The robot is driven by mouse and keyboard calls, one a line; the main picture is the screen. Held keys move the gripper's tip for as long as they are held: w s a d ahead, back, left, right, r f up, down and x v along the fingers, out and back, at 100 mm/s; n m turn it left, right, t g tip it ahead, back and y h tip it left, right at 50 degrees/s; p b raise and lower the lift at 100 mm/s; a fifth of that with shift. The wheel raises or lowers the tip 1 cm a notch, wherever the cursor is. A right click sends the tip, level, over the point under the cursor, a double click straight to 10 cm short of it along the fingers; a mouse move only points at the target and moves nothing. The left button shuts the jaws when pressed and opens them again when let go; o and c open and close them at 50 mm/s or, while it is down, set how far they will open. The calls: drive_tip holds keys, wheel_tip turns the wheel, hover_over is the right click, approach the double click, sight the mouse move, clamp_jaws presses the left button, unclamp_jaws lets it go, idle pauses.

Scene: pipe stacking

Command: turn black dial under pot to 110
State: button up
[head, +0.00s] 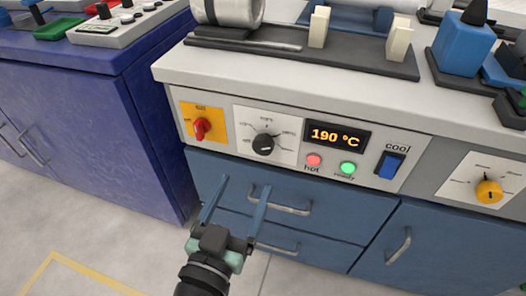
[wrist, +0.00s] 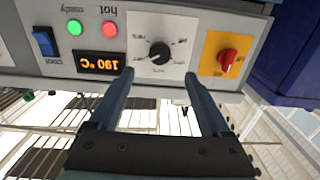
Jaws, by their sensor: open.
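The black dial (head: 263,144) sits on a white plate with a printed scale on the front panel of the counter. In the wrist view the dial (wrist: 160,52) appears upside down, between and beyond my fingertips. The display (head: 338,136) to its right in the head view reads 190 °C. My gripper (head: 236,192) is open and empty, below and in front of the panel; in the wrist view its two blue fingers (wrist: 158,82) point toward the dial plate without touching the dial. No pot is clearly visible above the dial.
A red knob (head: 200,129) on a yellow plate is left of the dial. A red light (head: 314,160), a green light (head: 348,169) and a blue switch (head: 390,165) are to its right. Drawer handles (head: 280,206) stick out below.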

sight(262, 149)
drive_tip(key=x, duration=1)
drive_tip(key=shift+w+b, duration=0.1)
drive_tip(key=shift+b, duration=0.2)
clamp_jaws()
